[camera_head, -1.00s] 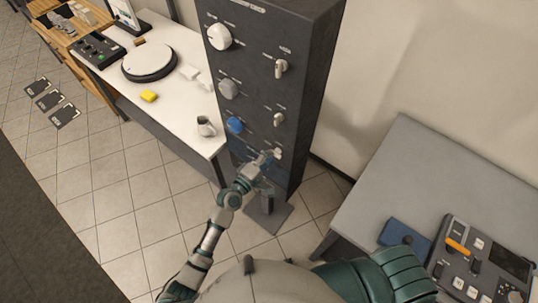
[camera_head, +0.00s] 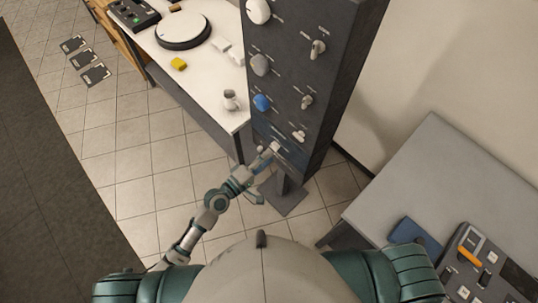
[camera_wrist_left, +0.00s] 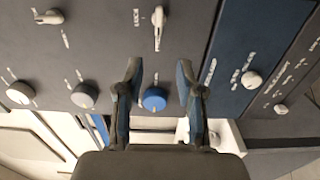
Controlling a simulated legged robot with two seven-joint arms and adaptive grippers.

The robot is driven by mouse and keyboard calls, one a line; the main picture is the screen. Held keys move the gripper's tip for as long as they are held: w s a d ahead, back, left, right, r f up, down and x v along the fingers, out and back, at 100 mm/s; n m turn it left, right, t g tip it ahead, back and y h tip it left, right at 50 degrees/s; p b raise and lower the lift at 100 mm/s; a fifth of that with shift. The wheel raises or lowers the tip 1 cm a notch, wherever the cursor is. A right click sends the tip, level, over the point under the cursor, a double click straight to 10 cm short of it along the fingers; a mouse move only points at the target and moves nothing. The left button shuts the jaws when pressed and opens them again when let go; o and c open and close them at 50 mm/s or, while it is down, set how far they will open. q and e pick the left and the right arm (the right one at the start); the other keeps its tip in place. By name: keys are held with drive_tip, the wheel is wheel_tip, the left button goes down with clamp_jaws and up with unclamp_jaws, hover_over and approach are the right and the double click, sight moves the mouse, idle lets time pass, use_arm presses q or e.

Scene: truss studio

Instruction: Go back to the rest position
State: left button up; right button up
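My left gripper (camera_head: 268,155) is in front of the lower part of the dark knob panel (camera_head: 318,85). In the left wrist view its two fingers (camera_wrist_left: 158,75) stand apart with nothing held between them. The blue knob (camera_head: 262,103) is on the panel above the gripper; in the left wrist view it shows between the fingers (camera_wrist_left: 154,99), beyond them. A small pale knob (camera_head: 298,136) sits just above and right of the gripper. My right gripper is not in view.
A white table (camera_head: 205,86) left of the panel holds a round turntable (camera_head: 183,31), a yellow block (camera_head: 179,64) and a pitcher (camera_head: 231,100). A grey table (camera_head: 425,160) with a control box (camera_head: 485,265) stands at right.

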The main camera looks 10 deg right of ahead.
use_arm(q)
drive_tip(key=shift+d, duration=0.3)
drive_tip(key=shift+f, duration=0.1)
drive_tip(key=a+f+m+g+y+b, duration=0.1)
drive_tip(key=a+f+y, duration=0.4)
drive_tip(key=f, duration=1)
drive_tip(key=a+f+m+y, duration=0.1)
drive_tip(key=a+f+y, duration=0.2)
drive_tip(key=a+f, duration=0.8)
drive_tip(key=s+a+f+m+g+y+b, duration=0.15)
drive_tip(key=s+f, duration=0.35)
drive_tip(key=f, duration=0.5)
drive_tip(key=s+a+f+m+g+y, duration=0.25)
drive_tip(key=s+f, duration=0.35)
drive_tip(key=f, duration=0.4)
drive_tip(key=s+a+f+m+g, duration=0.1)
drive_tip(key=s+f, duration=0.3)
drive_tip(key=s, duration=0.5)
drive_tip(key=s+a+f+m+g+y, duration=0.1)
drive_tip(key=s+a+f, duration=0.3)
drive_tip(key=s, duration=0.5)
drive_tip(key=s+a+f+m+g+y, duration=0.1)
drive_tip(key=s+a+f+m+g, duration=0.1)
drive_tip(key=s, duration=0.7)
wheel_tip(320, 180, down, 2)
drive_tip(key=shift+s+a+f+g+b, duration=0.15)
drive_tip(key=shift+a+g+b, duration=0.2)
drive_tip(key=shift+a+g, duration=0.15)
